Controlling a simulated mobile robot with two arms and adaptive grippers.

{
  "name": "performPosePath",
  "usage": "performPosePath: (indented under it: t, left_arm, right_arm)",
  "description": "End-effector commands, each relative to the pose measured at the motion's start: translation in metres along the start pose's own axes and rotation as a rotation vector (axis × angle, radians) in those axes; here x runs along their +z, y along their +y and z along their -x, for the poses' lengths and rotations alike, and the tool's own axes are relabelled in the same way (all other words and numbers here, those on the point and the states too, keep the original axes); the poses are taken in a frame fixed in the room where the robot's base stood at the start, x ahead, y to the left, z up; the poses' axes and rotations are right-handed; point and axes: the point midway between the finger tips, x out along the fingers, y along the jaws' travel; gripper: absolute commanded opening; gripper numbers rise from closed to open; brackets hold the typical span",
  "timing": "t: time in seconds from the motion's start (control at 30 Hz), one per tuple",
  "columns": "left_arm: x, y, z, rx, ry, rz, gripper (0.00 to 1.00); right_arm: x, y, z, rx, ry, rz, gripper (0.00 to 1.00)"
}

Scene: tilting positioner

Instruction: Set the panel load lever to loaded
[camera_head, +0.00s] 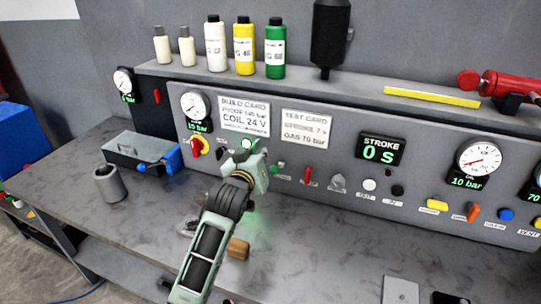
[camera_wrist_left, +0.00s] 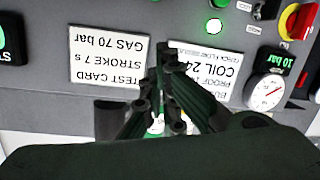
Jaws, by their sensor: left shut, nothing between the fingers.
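The grey control panel (camera_head: 335,200) runs along the back of the bench. A small red lever (camera_head: 307,176) stands upright on it, right of my left gripper. Labels are too small to tell which is the load lever. My left gripper (camera_head: 243,160) is shut and empty in front of the panel, below the build card (camera_head: 244,116). My right gripper is not in view.
A red-yellow rotary switch (camera_head: 199,146) and a grey knob (camera_head: 338,182) flank my gripper. Bottles (camera_head: 244,48) stand on the shelf above. The front right bench is largely clear.

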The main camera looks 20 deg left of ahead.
Motion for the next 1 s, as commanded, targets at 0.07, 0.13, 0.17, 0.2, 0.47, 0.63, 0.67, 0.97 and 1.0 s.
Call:
performPosePath:
  t: [0.07, 0.13, 0.17, 0.2, 0.47, 0.63, 0.67, 0.97, 1.0]
  left_arm:
    - [-0.003, 0.001, -0.010, -0.001, -0.001, -0.001, 0.00]
    - [-0.003, 0.001, -0.021, -0.001, -0.002, -0.001, 0.00]
    - [-0.004, 0.001, -0.026, -0.001, 0.000, 0.000, 0.00]
    - [-0.003, 0.001, -0.032, -0.002, -0.002, -0.001, 0.00]
    - [-0.003, 0.001, -0.071, -0.001, -0.001, 0.000, 0.00]
    - [-0.001, 0.001, -0.090, -0.001, -0.003, -0.001, 0.00]
    - [0.007, 0.001, -0.086, -0.001, -0.007, 0.000, 0.00]
    - [0.035, 0.001, -0.076, 0.000, -0.001, 0.000, 0.00]
    - [0.036, 0.000, -0.076, 0.001, 0.000, 0.000, 0.00]
  right_arm:
    - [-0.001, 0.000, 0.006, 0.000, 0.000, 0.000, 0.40]
    - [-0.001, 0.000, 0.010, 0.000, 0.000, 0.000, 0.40]
    - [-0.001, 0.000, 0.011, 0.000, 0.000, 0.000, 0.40]
    - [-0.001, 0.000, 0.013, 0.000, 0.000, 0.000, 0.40]
    - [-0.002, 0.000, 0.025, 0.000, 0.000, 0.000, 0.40]
    - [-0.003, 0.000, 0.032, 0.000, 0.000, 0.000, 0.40]
    - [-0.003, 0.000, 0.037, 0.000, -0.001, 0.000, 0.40]
    - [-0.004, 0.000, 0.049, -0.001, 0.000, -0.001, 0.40]
    - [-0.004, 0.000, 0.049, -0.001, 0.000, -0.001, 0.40]
